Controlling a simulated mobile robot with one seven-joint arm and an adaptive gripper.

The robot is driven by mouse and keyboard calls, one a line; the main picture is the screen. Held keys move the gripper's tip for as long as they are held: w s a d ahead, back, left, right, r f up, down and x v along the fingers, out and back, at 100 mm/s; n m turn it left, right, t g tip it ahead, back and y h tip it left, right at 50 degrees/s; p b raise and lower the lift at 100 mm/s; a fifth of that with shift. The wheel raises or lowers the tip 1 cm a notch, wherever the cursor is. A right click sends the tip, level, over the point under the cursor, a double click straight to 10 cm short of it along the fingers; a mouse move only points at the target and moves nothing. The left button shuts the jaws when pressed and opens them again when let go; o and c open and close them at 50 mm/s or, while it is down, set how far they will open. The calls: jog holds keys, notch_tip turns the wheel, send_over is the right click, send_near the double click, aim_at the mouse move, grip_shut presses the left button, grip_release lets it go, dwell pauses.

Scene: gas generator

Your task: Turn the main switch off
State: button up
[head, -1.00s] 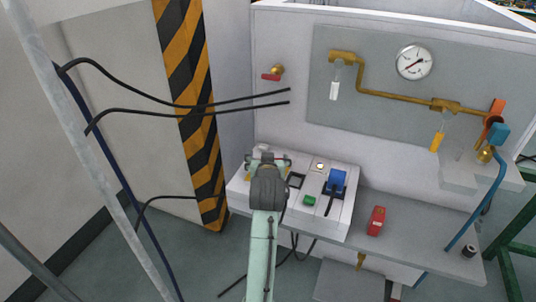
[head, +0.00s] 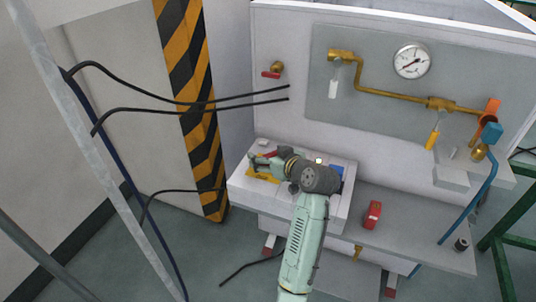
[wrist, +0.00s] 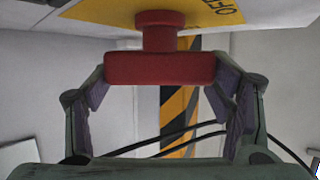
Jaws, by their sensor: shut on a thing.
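The main switch has a red bar handle (wrist: 160,69) on a round red stem, standing out from a yellow plate (wrist: 205,14). Black "OFF" lettering shows on the plate at upper right in the wrist view. The handle lies level across that view. My gripper (wrist: 161,76) is shut on the handle, one finger at each end. In the head view my gripper (head: 268,163) is at the left part of the white control box (head: 325,214), with a bit of the yellow plate (head: 262,177) showing below it. My arm and gripper hide much of the switch there.
A red block (head: 372,214) stands on the grey shelf to the right. A striped post (head: 187,100) stands left.

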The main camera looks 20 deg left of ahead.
dwell(0.3)
jog(key=o, duration=1.7)
jog(key=v, duration=1.2)
